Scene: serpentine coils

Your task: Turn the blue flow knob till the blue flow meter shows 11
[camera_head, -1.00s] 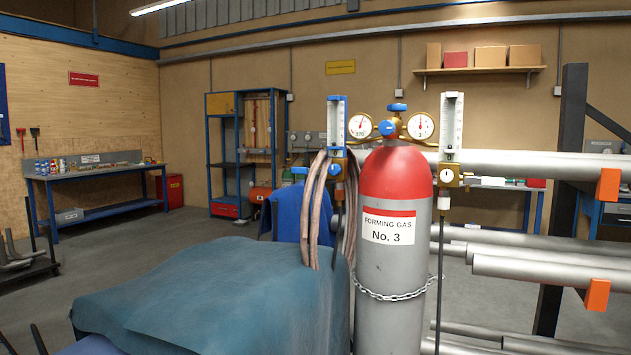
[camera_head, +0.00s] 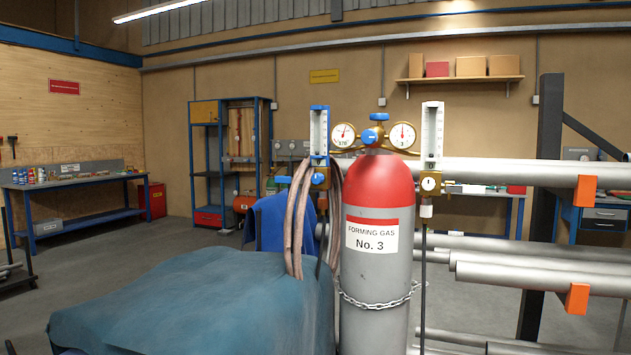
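The blue flow meter (camera_head: 319,132) is a clear upright tube with a blue cap, left of the gas cylinder's gauges. Its scale is too small to read. The blue flow knob (camera_head: 318,178) appears at the foot of this meter, on a brass block. A blue lever-like part (camera_head: 283,179) sticks out to its left. The red-topped grey cylinder (camera_head: 376,262) is labelled FORMING GAS No. 3. A regulator with a blue knob (camera_head: 369,136) and two round gauges sits on top. Neither of my grippers shows in the head view.
A white flow meter (camera_head: 431,136) with a white-faced knob stands right of the cylinder. Hoses (camera_head: 299,220) hang over a teal cover (camera_head: 190,305) in front. A chain (camera_head: 375,300) circles the cylinder.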

